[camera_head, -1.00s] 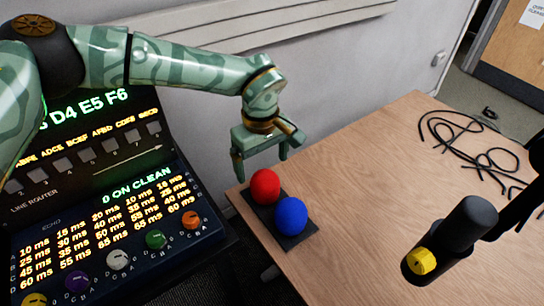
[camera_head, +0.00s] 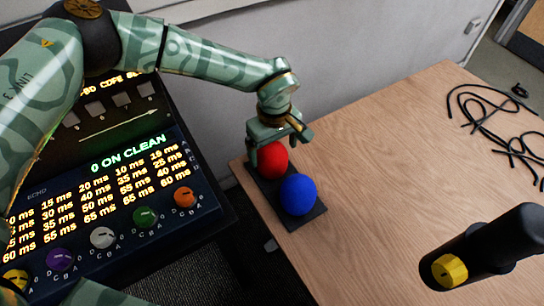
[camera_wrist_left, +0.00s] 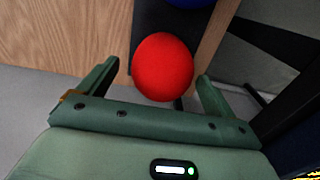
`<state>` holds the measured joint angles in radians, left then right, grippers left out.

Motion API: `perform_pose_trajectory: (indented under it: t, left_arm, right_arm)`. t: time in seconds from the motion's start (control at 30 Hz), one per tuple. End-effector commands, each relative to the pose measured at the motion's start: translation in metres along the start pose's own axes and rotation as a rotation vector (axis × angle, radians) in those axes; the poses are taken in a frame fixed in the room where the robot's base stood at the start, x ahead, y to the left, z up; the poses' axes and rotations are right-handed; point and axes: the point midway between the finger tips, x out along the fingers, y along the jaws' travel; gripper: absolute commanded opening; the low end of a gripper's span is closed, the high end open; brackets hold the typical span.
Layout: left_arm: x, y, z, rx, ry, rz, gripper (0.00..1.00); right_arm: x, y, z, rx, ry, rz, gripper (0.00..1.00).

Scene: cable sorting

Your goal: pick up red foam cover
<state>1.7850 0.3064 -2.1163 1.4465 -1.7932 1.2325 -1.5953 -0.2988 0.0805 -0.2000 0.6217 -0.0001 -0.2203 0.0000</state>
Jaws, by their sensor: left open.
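The red foam cover (camera_head: 271,158) is a round red ball on a dark flat stand (camera_head: 288,220) at the table's left edge. In the left wrist view the red foam cover (camera_wrist_left: 163,68) lies just beyond and between the tips of my left gripper (camera_wrist_left: 158,85), which is open with a gap on both sides. In the head view my left gripper (camera_head: 279,148) is right above and behind the red cover and hides part of its top. A blue foam ball (camera_head: 298,194) sits on the same stand, in front of the red one. My right gripper is not seen.
Loose black cables (camera_head: 500,125) lie at the table's far right. A console (camera_head: 95,215) with lit text and coloured knobs stands at the left. The middle of the wooden table (camera_head: 375,165) is clear.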

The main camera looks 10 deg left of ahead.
Motion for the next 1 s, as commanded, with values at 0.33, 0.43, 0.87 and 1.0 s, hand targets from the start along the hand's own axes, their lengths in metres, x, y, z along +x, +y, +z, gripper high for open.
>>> perform_pose_trajectory:
  t: [0.33,0.43,0.87,1.0]
  left_arm:
    - [0.046,-0.004,-0.003,0.0,-0.001,-0.002,0.91]
    - [0.044,-0.004,-0.003,0.0,-0.001,-0.001,0.91]
    - [0.044,-0.004,-0.003,0.0,-0.001,-0.001,0.44]
    - [0.041,-0.004,-0.003,0.0,0.0,0.0,0.44]
  right_arm:
    - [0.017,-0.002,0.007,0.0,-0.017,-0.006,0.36]
    - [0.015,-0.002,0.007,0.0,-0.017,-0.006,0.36]
    - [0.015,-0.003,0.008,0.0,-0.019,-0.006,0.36]
    - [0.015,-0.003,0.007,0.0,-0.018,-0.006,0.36]
